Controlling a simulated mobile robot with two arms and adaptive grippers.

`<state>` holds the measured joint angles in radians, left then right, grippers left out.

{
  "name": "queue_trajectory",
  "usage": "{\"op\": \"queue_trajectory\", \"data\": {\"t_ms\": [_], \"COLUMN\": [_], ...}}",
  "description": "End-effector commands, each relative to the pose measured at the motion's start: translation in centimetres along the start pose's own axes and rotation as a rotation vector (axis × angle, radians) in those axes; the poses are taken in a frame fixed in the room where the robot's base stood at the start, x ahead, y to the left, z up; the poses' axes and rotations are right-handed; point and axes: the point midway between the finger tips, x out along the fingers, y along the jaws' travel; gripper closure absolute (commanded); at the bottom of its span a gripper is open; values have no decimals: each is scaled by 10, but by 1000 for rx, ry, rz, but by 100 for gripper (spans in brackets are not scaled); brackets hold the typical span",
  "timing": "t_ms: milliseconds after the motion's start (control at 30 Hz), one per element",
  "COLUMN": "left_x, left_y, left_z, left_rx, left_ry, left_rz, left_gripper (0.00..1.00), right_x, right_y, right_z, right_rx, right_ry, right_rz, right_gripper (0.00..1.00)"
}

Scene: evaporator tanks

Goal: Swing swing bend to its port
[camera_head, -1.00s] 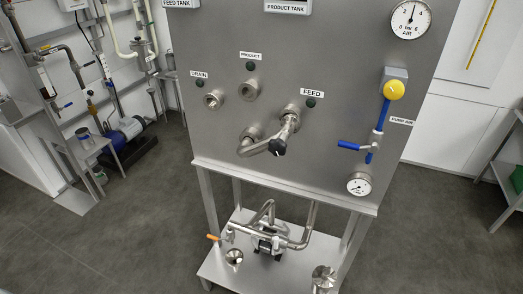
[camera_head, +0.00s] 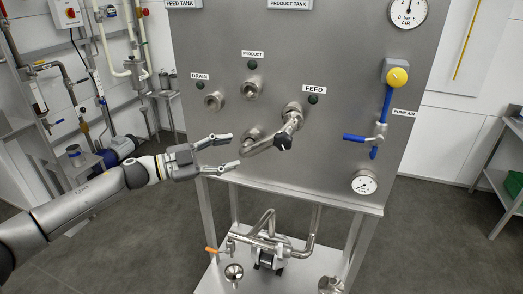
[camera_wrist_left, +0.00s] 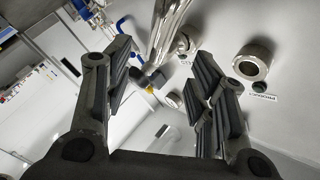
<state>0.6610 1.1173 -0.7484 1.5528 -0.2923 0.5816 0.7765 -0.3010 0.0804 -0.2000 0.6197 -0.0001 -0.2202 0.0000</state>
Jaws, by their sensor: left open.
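The swing bend (camera_head: 266,145) is a shiny curved steel pipe on the front of the steel panel. It runs from the lower middle fitting up to the right, by the port under the FEED label (camera_head: 314,89), with a black knob (camera_head: 284,143) in front. The PRODUCT port (camera_head: 252,88) and DRAIN port (camera_head: 215,100) look uncovered. My left gripper (camera_head: 234,151) is open and empty, just left of the bend and apart from it. In the left wrist view, a shiny pipe (camera_wrist_left: 165,30) shows beyond the open fingers. My right gripper is out of view.
A blue-handled valve (camera_head: 368,138), a yellow knob (camera_head: 397,76) and gauges are on the panel's right side. Below is a shelf with pipework and a pump (camera_head: 268,256). Wall piping and a blue pump stand at the back left. The panel face between the ports is clear.

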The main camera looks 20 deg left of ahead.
Motion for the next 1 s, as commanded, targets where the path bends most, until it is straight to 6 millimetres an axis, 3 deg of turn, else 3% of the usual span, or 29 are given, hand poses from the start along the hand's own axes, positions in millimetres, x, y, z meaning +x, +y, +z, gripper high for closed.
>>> {"op": "queue_trajectory", "data": {"t_ms": [167, 700, 1000], "left_x": [11, 96, 108], "left_y": [-1, -2, 0], "left_z": [-5, -5, -3], "left_rx": [3, 3, 4], "left_ry": [6, 5, 3], "left_rz": [7, 4, 4], "left_gripper": [49, 49, 49], "right_x": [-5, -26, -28], "right_y": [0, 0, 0], "right_z": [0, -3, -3], "right_rx": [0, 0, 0], "right_ry": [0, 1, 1], "right_rz": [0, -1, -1], "right_gripper": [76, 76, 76]}}
